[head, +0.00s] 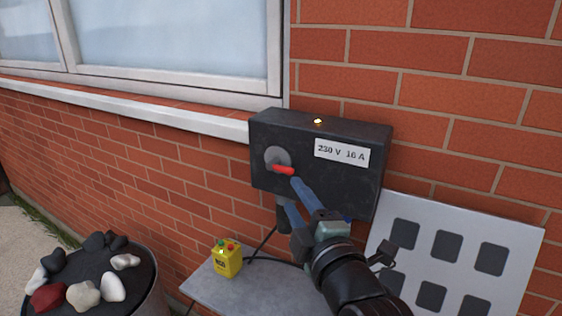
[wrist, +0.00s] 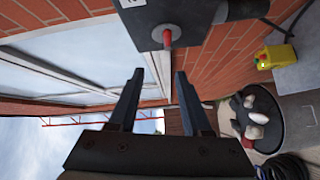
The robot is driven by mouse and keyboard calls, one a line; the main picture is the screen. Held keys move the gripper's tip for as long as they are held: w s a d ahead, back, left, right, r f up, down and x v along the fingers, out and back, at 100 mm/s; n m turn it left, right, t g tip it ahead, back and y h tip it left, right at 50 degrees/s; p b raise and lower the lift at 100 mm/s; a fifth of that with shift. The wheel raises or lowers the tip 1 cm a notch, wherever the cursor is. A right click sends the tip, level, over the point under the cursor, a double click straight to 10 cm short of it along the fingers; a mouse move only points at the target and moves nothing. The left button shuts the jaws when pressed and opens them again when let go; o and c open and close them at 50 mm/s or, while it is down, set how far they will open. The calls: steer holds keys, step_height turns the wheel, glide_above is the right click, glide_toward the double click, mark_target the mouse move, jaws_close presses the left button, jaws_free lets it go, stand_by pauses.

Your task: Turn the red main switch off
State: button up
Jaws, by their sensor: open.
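The red main switch (head: 284,170) is a short red handle on a round grey disc at the left of the dark box's front. In the head view it lies nearly level, pointing right. The wrist view shows the red handle (wrist: 168,38) beyond the fingertips, between their lines. The dark switch box (head: 350,184) hangs on the brick wall with a "230 V 16 A" label. A small lamp (head: 318,121) on its top glows yellow. My gripper (head: 291,192) is open and empty, just below and right of the handle; its fingers (wrist: 159,72) show apart. Contact cannot be told.
A yellow control box (head: 227,261) with coloured buttons stands on a grey table (head: 253,286) below, with a black cable. A white panel with dark squares (head: 455,255) leans at right. A round drum with stones (head: 90,270) stands left. A window is above left.

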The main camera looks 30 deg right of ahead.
mark_target(284, 172)
steer(key=p+x, duration=0.2)
steer(key=x, duration=0.1)
steer(key=d+f+p+x, duration=0.1)
steer(key=x, duration=0.3)
steer(key=d+p+x, duration=0.1)
steer(key=p+x, duration=0.1)
steer(key=x, duration=0.1)
steer(key=shift+f+p, duration=0.25)
steer(key=shift+p, duration=0.1)
steer(key=shift+x, duration=0.95)
steer(key=shift+d+f, duration=0.1)
jaws_close()
